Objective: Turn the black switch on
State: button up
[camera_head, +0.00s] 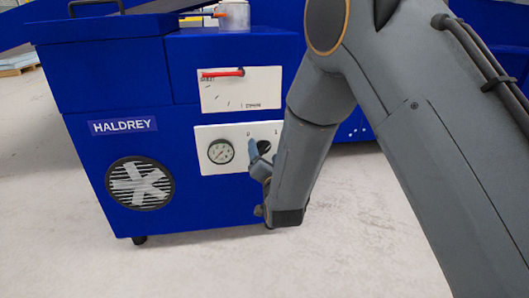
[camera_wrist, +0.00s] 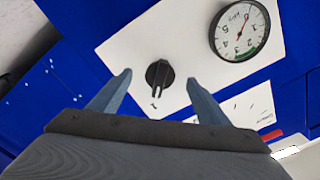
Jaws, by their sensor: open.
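The black switch (camera_wrist: 159,74) is a round rotary knob on a white panel, beside a pressure gauge (camera_wrist: 240,31). In the head view the knob (camera_head: 264,147) shows partly behind my gripper, to the right of the gauge (camera_head: 221,152). A "0" mark is above left of it and a "1" mark above right in that view. My gripper (camera_wrist: 159,92) is open, with one blue-grey finger on each side of the knob in the wrist view. No contact with the knob is visible. In the head view my gripper (camera_head: 257,157) is at the panel.
The panel is on a blue HALDREY machine (camera_head: 85,85) with a round vent (camera_head: 140,183). A clear container (camera_head: 234,16) stands on top. The floor in front is clear.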

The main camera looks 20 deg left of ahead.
jog(key=p+v, duration=0.3)
jog(key=v, duration=0.4)
dwell(0.6)
